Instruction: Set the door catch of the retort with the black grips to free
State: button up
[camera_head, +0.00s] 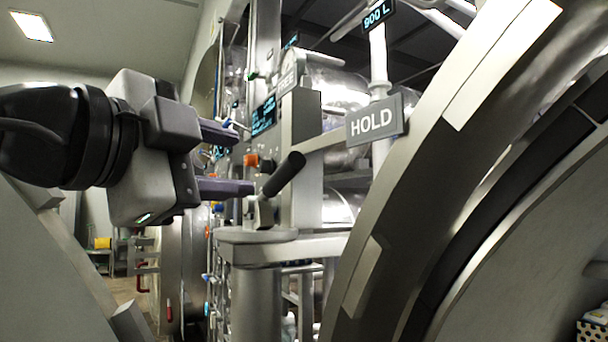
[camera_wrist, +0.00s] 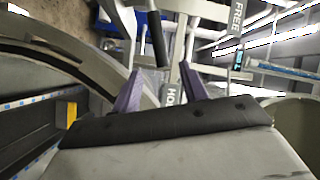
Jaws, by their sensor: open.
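The door catch is a short lever with a black grip (camera_head: 284,173), on a round metal post beside the big retort ring. It tilts up to the right in the head view, toward the side of the HOLD plate (camera_head: 374,120).
The retort's curved metal rim (camera_head: 400,190) fills the right of the head view. The metal post (camera_head: 257,290) stands under the lever. Upright plates and a lit display (camera_head: 263,117) stand behind. An open aisle lies at the lower left.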

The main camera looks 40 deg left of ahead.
aim_at(295, 173)
jog(key=w, duration=0.4)
jog(key=w+a, duration=0.1)
jog(key=w, duration=0.7)
jog(key=shift+w+a+p, duration=0.3)
jog(key=shift+a+p, duration=0.05)
jog(key=shift+p, duration=0.05)
grip_shut()
